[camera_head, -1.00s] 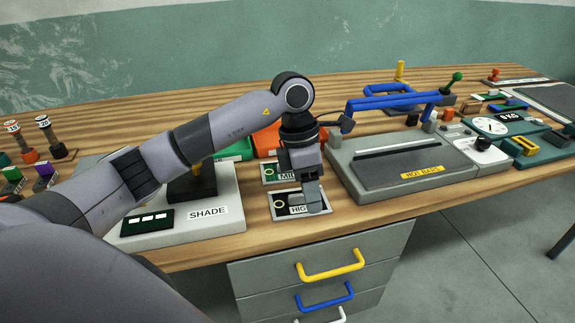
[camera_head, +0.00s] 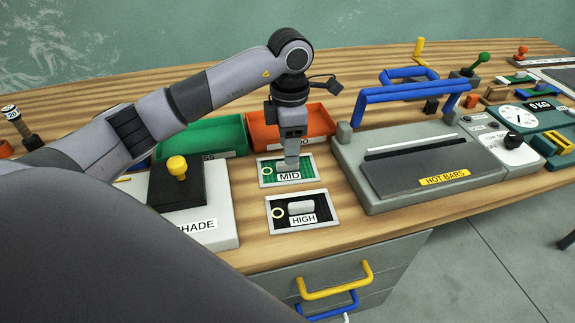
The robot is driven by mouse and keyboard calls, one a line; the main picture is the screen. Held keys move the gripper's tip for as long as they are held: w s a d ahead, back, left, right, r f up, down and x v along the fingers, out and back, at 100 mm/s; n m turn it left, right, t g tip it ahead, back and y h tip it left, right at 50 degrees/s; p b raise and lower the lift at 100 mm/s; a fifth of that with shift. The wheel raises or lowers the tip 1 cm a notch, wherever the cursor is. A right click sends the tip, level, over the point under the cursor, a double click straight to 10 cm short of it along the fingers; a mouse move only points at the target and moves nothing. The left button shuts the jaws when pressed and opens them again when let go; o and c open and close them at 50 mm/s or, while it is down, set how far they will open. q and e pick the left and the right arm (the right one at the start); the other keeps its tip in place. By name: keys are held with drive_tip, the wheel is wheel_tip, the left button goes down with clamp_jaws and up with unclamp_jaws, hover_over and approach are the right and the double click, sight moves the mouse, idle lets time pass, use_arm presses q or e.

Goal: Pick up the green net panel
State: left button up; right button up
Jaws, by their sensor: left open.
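The green net panel (camera_head: 307,169) lies flat in a pale frame on the wooden bench, with a MID label at its front edge and a ring at its left. My left gripper (camera_head: 290,163) points down over the middle of this panel and hides part of it. Its jaws are open, and I cannot tell whether the fingers touch the panel's grip. A black net panel (camera_head: 287,219) labelled HIGH lies just in front, with a ring and a pale grip in plain sight. My right gripper is not in view.
A green bin (camera_head: 205,140) and an orange bin (camera_head: 315,124) stand behind the panels. The HOT BARS unit (camera_head: 425,170) with its blue handle stands to the right. The SHADE unit (camera_head: 222,205) with a yellow knob stands to the left.

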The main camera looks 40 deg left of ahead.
use_arm(q)
wheel_tip(320, 180, down, 4)
drive_tip(key=shift+s+a, duration=0.1)
drive_tip(key=shift+a, duration=0.05)
clamp_jaws()
drive_tip(key=shift+r, duration=0.15)
